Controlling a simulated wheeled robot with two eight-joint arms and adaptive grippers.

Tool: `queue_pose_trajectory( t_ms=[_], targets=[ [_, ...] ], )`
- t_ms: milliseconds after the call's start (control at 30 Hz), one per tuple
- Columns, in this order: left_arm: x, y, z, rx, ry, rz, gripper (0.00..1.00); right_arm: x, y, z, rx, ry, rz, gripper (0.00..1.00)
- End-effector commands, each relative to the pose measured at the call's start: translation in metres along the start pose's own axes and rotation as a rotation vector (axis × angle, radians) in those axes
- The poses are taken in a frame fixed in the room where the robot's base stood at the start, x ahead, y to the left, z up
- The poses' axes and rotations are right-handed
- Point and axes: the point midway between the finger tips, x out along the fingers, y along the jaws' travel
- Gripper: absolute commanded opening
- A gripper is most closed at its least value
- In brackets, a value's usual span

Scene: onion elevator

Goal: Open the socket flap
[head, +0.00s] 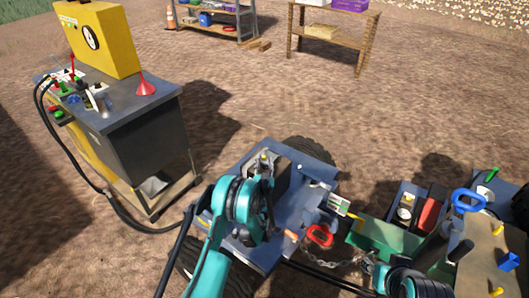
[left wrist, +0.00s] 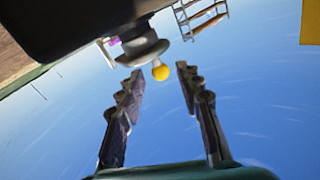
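My left gripper (head: 264,176) is over the blue wheeled frame (head: 305,225) in the head view, partly hidden by my teal arm. In the left wrist view its two fingers (left wrist: 158,88) stand apart with nothing between them. A grey knob-like part (left wrist: 140,48) with a yellow ball tip (left wrist: 160,72) shows just beyond the fingertips; I see no contact. I cannot make out the socket flap for certain; a small pale box (head: 339,203) sits at the frame's right side. My right arm is at the lower right; its fingers are not clear.
A grey cabinet (head: 145,145) with a yellow panel (head: 100,38) stands at left, with a black cable running down. A red shackle (head: 320,236) and chain (head: 345,262) lie right of the frame. A green tray (head: 385,238) and tan board (head: 490,262) are at right.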

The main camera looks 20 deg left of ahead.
Motion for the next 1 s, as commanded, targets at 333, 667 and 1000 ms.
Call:
queue_pose_trajectory(
  t_ms=[333, 667, 1000],
  targets=[
    [0.055, 0.0, 0.002, 0.0, -0.001, -0.001, 0.35, 0.015, 0.0, 0.011, 0.0, 0.0, 0.0, 0.4],
    [0.07, -0.001, 0.0, 0.0, -0.001, -0.001, 0.35, 0.017, 0.0, 0.012, 0.0, 0.0, 0.0, 0.4],
    [0.07, -0.001, -0.001, 0.0, -0.001, -0.001, 0.0, 0.017, 0.0, 0.012, 0.0, 0.0, 0.0, 0.4]
  ],
)
